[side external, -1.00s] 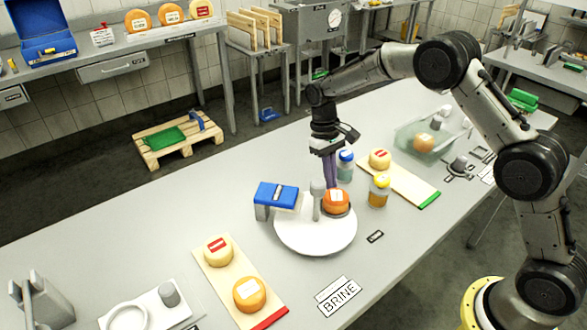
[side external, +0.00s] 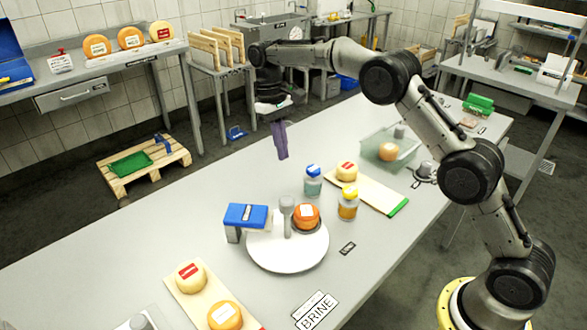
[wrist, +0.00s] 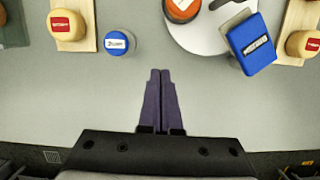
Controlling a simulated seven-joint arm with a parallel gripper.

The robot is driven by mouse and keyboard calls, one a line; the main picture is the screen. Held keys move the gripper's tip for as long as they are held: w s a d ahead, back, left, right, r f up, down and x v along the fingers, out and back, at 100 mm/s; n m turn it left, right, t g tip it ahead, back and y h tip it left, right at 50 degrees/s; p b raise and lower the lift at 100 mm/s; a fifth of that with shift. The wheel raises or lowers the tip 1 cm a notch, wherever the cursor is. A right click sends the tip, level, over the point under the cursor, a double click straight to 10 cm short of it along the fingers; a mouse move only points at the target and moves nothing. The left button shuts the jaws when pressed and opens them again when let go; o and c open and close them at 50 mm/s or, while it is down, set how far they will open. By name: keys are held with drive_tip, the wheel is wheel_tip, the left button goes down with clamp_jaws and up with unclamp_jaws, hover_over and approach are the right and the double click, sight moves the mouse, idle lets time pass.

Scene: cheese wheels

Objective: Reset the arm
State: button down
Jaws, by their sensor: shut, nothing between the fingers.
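My gripper (side external: 281,155) is shut and empty, its purple fingers pointing down above the table toward its far edge. In the wrist view the fingertips (wrist: 160,72) are together with nothing between them. An orange cheese wheel (side external: 306,215) sits on the round white plate (side external: 290,258), beside a grey post and a blue-topped block (side external: 245,216). My gripper is up and apart from all of these.
A blue-lidded jar (side external: 313,184) and a yellow-lidded jar (side external: 348,203) stand near the plate. A green-ended board (side external: 385,199) carries a yellow cheese (side external: 347,171). A clear tub (side external: 380,155) stands behind. A second board with cheeses is at front left. A BRINE sign (side external: 317,312) lies at the front edge.

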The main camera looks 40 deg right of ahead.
drive_tip(key=s+r+t, duration=0.1)
drive_tip(key=s+r, duration=0.2)
drive_tip(key=r, duration=0.4)
drive_tip(key=s+r+t, duration=0.2)
drive_tip(key=s+r, duration=0.2)
drive_tip(key=r, duration=0.3)
drive_tip(key=s+d+r+t, duration=0.2)
drive_tip(key=s+r, duration=0.5)
drive_tip(key=s, duration=0.4)
drive_tip(key=s+f+t, duration=0.2)
drive_tip(key=s+f, duration=0.1)
drive_tip(key=s, duration=0.9)
drive_tip(key=s+f+t, duration=0.1)
drive_tip(key=s+f, duration=0.5)
drive_tip(key=f, duration=0.3)
drive_tip(key=shift+s+f, duration=0.35)
drive_tip(key=shift+f, duration=0.05)
drive_tip(key=shift+d, duration=0.1)
